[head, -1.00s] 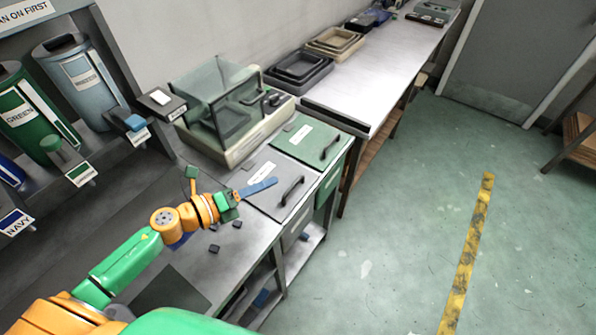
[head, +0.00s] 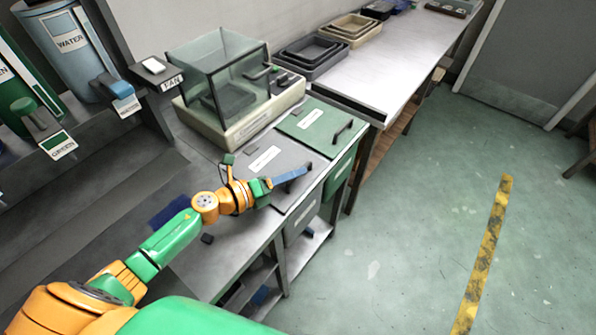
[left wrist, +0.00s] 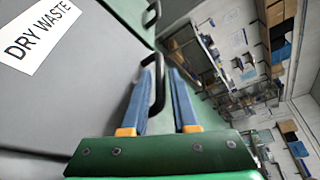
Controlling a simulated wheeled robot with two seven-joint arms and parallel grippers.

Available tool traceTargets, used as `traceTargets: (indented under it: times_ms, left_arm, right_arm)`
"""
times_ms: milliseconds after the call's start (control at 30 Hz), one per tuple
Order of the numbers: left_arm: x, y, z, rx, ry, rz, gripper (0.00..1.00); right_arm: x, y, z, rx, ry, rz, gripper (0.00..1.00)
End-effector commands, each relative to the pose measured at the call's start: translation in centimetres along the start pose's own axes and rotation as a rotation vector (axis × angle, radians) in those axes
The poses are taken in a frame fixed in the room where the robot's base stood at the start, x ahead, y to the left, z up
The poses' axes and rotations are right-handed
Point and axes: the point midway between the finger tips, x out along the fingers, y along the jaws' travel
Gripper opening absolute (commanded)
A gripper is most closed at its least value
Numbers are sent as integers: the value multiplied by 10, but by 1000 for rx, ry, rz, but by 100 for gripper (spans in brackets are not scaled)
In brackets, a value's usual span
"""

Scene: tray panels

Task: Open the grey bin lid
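The grey bin lid (head: 291,159) lies closed and flat in the counter, with a white label; the left wrist view shows the lid (left wrist: 85,85) with the label "DRY WASTE" (left wrist: 38,35). Its dark bar handle (left wrist: 159,85) is near the lid's front edge and is mostly hidden by my gripper in the head view. My left gripper (head: 306,170) has reached this handle. In the left wrist view its blue fingers (left wrist: 165,92) are apart, and the handle bar appears between them, closer to the left finger. Contact cannot be told. My right gripper is not in view.
A green lid (head: 306,122) with its own handle (head: 342,131) lies just behind the grey one. A glass-covered machine (head: 222,85) stands at the back of the counter. Nested trays (head: 312,57) sit farther back.

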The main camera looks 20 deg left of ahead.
Motion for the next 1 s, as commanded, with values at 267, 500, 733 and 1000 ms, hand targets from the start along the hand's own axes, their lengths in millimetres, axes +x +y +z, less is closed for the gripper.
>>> traceTargets:
  times_ms: [267, 500, 733, 1000]
  left_arm:
    - [17, 0, 0, 1, 0, 1, 27]
    - [17, 1, 0, 1, 0, 1, 0]
    - [17, 1, 0, 0, 0, 1, 0]
    - [17, 1, 0, 0, 0, 1, 0]
  right_arm:
    - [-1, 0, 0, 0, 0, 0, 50]
    - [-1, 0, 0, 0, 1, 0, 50]
    - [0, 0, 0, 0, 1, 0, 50]
    - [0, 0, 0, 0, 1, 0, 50]
